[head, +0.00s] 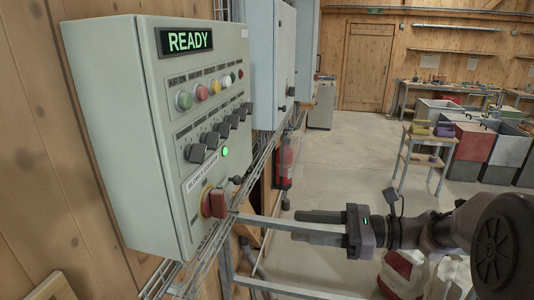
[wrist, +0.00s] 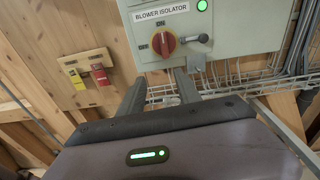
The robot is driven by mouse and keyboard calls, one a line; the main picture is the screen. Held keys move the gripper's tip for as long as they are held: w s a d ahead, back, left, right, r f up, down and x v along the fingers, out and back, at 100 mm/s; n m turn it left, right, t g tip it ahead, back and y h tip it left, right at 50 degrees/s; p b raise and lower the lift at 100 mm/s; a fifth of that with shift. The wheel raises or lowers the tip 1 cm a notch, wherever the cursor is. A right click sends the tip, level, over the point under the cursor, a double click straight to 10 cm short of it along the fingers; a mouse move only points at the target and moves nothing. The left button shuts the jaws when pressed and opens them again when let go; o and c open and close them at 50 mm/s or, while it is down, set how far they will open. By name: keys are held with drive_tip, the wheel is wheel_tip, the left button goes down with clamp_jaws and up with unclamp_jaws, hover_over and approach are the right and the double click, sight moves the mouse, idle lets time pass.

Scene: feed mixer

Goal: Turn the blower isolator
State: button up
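The blower isolator is a red rotary handle (head: 215,203) on a yellow plate, low on the front of a grey-green control cabinet (head: 105,90). It also shows in the wrist view as a red knob (wrist: 163,43) under a "BLOWER ISOLATOR" label (wrist: 161,13). Small labels sit beside it, too small to read surely. My gripper (head: 266,217) reaches in from the right in the head view, with its fingers toward the handle. In the wrist view my gripper (wrist: 159,80) is open and empty, its two fingers apart just below the handle.
The display (head: 187,40) reads READY. Several push buttons and black selector switches sit above the isolator. A green lamp (wrist: 202,5) is lit. A small black lever (wrist: 204,38) is right of the knob. Wire cable tray (wrist: 245,82) runs below. Red and yellow tags (wrist: 100,75) hang left.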

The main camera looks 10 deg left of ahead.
sight(226, 208)
drive_tip(key=shift+m+y, duration=0.3)
drive_tip(key=a+p, duration=0.1)
drive_tip(key=a, duration=0.4)
drive_tip(key=w+a, duration=0.1)
drive_tip(key=a, duration=0.5)
drive_tip(key=w+a+p, duration=0.1)
drive_tip(key=a, duration=0.5)
drive_tip(key=shift+w+a+r+p, duration=0.15)
drive_tip(key=shift+w+r+p, duration=0.1)
drive_tip(key=shift+p, duration=0.05)
clamp_jaws()
